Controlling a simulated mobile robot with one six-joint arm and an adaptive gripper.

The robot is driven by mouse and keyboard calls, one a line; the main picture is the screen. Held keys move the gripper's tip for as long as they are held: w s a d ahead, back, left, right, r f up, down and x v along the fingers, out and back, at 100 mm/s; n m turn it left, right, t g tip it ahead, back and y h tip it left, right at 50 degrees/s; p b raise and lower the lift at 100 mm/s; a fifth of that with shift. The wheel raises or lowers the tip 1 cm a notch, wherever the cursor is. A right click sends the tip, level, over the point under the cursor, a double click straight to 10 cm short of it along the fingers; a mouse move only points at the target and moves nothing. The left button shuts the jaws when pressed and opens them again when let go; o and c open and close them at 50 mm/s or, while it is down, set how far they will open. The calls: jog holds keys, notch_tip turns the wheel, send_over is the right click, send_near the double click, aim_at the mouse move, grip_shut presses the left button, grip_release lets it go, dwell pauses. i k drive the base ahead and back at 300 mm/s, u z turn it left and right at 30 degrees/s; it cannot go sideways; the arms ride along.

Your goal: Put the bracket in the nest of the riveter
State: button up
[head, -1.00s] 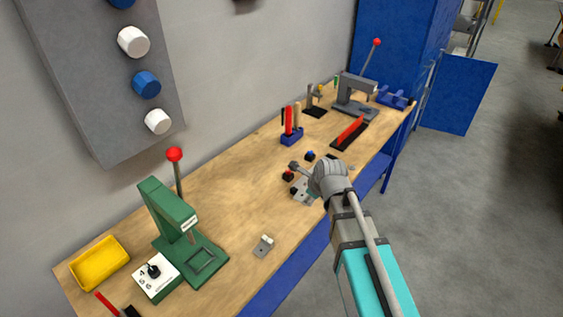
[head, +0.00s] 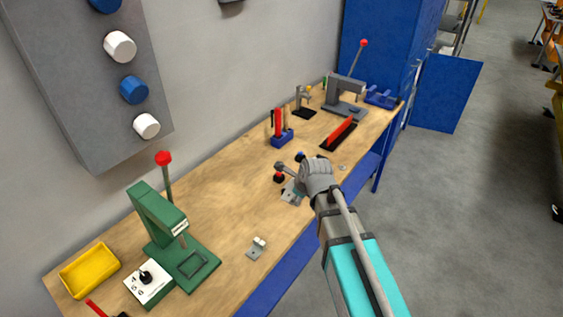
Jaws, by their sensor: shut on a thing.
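My gripper (head: 305,180) is over the middle of the bench, mostly hidden behind my grey wrist. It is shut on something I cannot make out. A grey metal plate with holes (head: 290,196) shows just left of it; I cannot tell whether they touch. A small grey bracket-like piece with a pale raised part (head: 256,249) lies on the bench nearer the front edge. The green press (head: 157,218) with a red-ball lever stands at the left; its label is too small to read. It looks like the riveter, with a square outlined nest (head: 193,264) on its base.
A white switch box (head: 147,282) and a yellow tray (head: 89,270) are beside the green press. A blue tool holder (head: 282,139), red bar (head: 341,133) and grey press (head: 345,97) stand farther back.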

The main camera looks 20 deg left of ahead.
aim_at(191, 263)
jog(key=z, duration=0.05)
jog(key=i, duration=0.95)
jog(key=u, duration=0.05)
